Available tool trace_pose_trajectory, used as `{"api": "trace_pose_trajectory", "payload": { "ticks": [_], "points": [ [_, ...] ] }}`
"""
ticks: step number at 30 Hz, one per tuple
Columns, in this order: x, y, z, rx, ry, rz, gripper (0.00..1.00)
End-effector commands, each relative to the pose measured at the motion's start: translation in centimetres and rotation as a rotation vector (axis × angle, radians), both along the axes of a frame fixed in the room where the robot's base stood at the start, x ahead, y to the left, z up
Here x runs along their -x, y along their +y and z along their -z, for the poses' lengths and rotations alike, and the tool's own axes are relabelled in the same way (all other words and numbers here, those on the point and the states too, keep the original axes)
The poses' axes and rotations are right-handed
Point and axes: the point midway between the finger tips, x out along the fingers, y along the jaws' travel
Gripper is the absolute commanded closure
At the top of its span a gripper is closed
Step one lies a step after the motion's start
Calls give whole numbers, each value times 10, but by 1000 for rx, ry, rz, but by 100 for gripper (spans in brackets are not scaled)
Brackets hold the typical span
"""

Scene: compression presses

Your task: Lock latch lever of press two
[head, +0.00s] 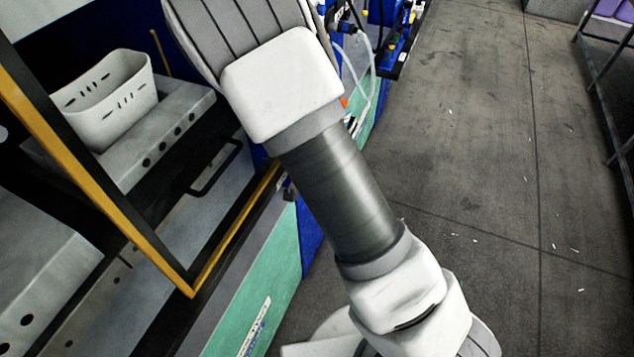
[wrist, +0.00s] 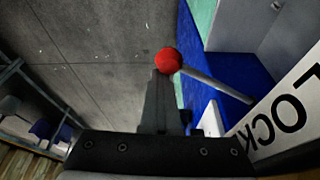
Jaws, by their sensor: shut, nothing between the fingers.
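The latch lever shows in the wrist view as a pale rod (wrist: 217,87) with a red ball knob (wrist: 168,61) at its end. The rod slants from the knob down to the right, toward a white panel (wrist: 284,118) with black letters that read as LOCK. My gripper (wrist: 160,76) is shut and empty, its dark fingertips just below the knob in the picture. I cannot tell whether they touch it. In the head view my arm crosses the middle, and neither my gripper nor the lever can be made out.
In the head view a white slotted basket (head: 106,97) stands on a grey block at left, behind a yellow-edged frame (head: 118,217). A black handle (head: 216,169) sticks out beside it. Hoses (head: 362,75) hang at the top. The grey floor (head: 492,150) at right is open.

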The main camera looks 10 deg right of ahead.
Motion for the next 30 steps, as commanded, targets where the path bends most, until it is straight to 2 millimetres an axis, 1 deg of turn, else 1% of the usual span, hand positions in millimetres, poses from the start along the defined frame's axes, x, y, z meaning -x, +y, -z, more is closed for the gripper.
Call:
{"api": "trace_pose_trajectory", "payload": {
  "ticks": [1, 9, 13, 18, 19, 21, 30],
  "points": [
    [4, 5, 2, -4, 12, -8, 100],
    [4, 4, 4, -4, 15, -9, 100],
    [-3, -4, 8, -4, 12, -6, 100],
    [-19, -22, 13, -4, 5, -2, 100],
    [-17, -16, 0, -5, 3, -9, 100],
    [-15, -12, -13, -5, 1, -9, 100],
    [-6, 0, -65, -4, 0, -7, 100]
  ]
}}
